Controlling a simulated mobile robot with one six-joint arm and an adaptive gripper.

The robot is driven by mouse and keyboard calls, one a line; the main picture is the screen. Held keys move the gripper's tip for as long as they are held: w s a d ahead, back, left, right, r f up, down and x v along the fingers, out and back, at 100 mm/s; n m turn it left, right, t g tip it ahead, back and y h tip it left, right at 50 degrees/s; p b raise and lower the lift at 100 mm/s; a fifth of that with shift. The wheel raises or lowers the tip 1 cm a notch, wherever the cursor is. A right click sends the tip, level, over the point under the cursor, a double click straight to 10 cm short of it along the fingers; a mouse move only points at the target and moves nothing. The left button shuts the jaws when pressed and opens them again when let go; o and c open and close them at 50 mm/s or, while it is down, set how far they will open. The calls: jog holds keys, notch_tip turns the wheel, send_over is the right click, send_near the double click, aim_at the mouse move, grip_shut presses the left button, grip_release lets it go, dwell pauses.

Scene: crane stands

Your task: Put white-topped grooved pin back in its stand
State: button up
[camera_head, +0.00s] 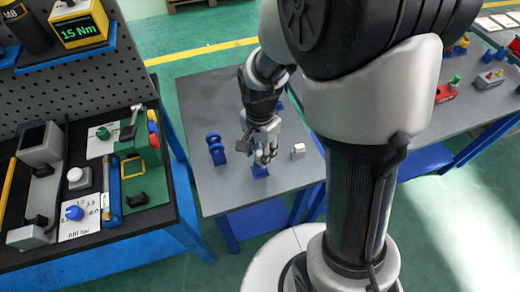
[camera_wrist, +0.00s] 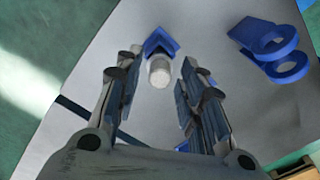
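In the wrist view a white rounded cylinder (camera_wrist: 159,73), which looks like the white top of the pin, shows between my fingertips. A blue angled piece (camera_wrist: 160,44), likely its stand, is right against it in the picture; I cannot tell whether the pin sits in it. The blue piece also shows on the table in the head view (camera_head: 260,171), just in front of my gripper (camera_head: 264,156). My gripper (camera_wrist: 160,62) is open, with a finger on each side of the white top and gaps showing. The pin's lower part and grooves are hidden.
Two blue ring-shaped pieces (camera_head: 215,148) stand left of my gripper on the grey table (camera_head: 215,100). A whitish block (camera_head: 298,151) stands to its right. A tool bench (camera_head: 120,238) is at the left, and another table with coloured parts (camera_head: 445,92) at the right.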

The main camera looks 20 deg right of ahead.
dwell(0.5)
notch_tip(320, 180, up, 5)
jog(key=p, duration=0.4)
dwell(0.4)
notch_tip(320, 180, up, 12)
jog(key=s+r+n+t, duration=0.1)
jog(key=s+r+n, duration=0.1)
jog(key=s+n, duration=0.2)
jog(key=s+r+n+t, duration=0.2)
jog(key=s+n, duration=0.2)
jog(key=s, duration=0.2)
jog(key=s+r+n+t, duration=0.1)
jog(key=s+r+n, duration=0.2)
jog(key=s+n, duration=0.1)
jog(key=shift+s+t, duration=0.3)
jog(key=shift+s, duration=0.25)
jog(key=shift+d, duration=0.15)
